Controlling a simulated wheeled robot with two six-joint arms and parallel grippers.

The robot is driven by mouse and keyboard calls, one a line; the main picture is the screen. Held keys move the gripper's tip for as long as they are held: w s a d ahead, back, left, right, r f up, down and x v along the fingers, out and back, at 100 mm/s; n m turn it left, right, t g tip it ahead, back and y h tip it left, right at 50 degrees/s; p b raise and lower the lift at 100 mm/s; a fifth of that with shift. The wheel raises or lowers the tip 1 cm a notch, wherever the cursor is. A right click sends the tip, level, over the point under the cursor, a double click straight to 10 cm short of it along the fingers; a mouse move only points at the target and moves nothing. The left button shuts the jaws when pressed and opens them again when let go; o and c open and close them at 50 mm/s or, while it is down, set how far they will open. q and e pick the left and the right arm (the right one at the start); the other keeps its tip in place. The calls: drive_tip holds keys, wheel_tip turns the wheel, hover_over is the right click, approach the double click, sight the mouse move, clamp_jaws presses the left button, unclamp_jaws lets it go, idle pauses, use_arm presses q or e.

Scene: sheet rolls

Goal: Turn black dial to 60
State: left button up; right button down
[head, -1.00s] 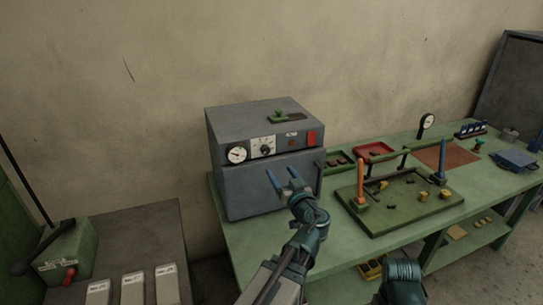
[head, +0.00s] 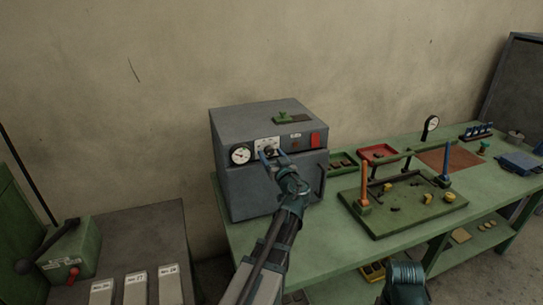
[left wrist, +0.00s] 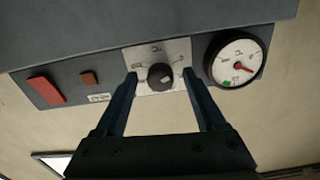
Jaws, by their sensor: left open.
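The black dial (left wrist: 160,76) sits on a white scale plate (left wrist: 150,52) on the front of a grey box-shaped unit (head: 240,190). In the left wrist view the plate's markings are too small to read surely. My left gripper (head: 272,153) is open in front of the dial. In the left wrist view its two blue fingers (left wrist: 160,78) stand one on each side of the dial, with clear gaps, not touching it. In the head view the fingers partly hide the dial. My right gripper is not in view; only part of my right arm shows at the bottom.
A round gauge (head: 240,154) is beside the plate, also in the left wrist view (left wrist: 236,60). A red rectangle (head: 315,139) is on the panel's right. A green fixture (head: 400,205) with upright posts stands right of the unit on the green bench (head: 235,234).

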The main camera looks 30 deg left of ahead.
use_arm(q)
clamp_jaws()
drive_tip(key=shift+m, duration=0.4)
drive_tip(key=m, duration=0.5)
drive_tip(key=shift+m, duration=0.4)
drive_tip(key=m, duration=0.7)
drive_tip(key=shift+s+r, duration=0.1)
drive_tip(key=m, duration=0.6)
drive_tip(key=shift+m, duration=0.3)
drive_tip(key=m, duration=0.6)
drive_tip(key=shift+m, duration=0.4)
